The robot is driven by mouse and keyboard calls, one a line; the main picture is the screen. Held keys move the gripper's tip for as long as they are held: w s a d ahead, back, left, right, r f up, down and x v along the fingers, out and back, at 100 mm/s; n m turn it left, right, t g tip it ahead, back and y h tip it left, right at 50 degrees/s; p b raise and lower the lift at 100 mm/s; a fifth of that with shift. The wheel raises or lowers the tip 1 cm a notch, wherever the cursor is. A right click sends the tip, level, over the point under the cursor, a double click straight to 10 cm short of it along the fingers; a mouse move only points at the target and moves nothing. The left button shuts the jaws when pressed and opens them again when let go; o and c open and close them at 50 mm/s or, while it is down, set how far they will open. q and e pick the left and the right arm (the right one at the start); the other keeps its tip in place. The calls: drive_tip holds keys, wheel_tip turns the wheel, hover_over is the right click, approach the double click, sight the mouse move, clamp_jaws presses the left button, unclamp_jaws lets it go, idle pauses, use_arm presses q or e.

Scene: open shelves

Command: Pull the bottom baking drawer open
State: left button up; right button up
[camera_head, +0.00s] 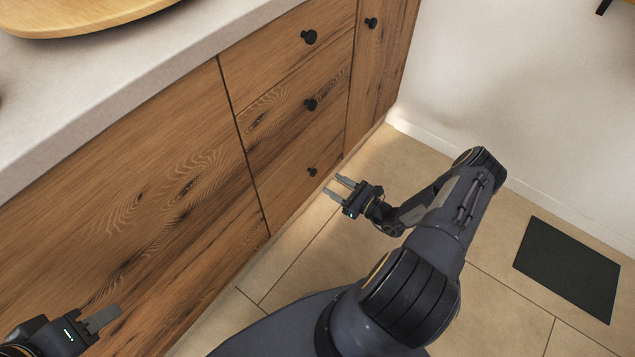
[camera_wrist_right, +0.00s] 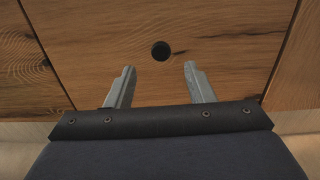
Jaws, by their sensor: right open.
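The bottom drawer (camera_head: 297,178) is the lowest of three stacked wooden drawers and looks closed, flush with the cabinet. Its small round black knob (camera_head: 312,171) also shows in the right wrist view (camera_wrist_right: 160,51), ahead of and roughly between the fingers. My right gripper (camera_head: 340,186) is open and empty, a short way in front of the drawer front. In the right wrist view its two fingertips (camera_wrist_right: 160,68) point at the drawer, with the knob beyond them. My left gripper (camera_head: 104,320) is at the lower left near the cabinet front; its finger opening is unclear.
Two more drawers with black knobs (camera_head: 310,104) (camera_head: 310,37) sit above. A pale countertop (camera_head: 140,88) holds a wooden tray (camera_head: 75,27). A tall cabinet door (camera_head: 378,60) stands right of the drawers. The tiled floor (camera_head: 300,257) holds a dark mat (camera_head: 568,268) at right.

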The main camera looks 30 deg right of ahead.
sight(315, 174)
drive_tip(key=x, duration=0.2)
drive_tip(key=b+x, duration=0.1)
drive_tip(key=x, duration=0.4)
drive_tip(key=shift+w+a+f+b, duration=0.1)
drive_tip(key=shift+w+f+b, duration=0.15)
drive_tip(key=shift+w+b, duration=0.05)
clamp_jaws()
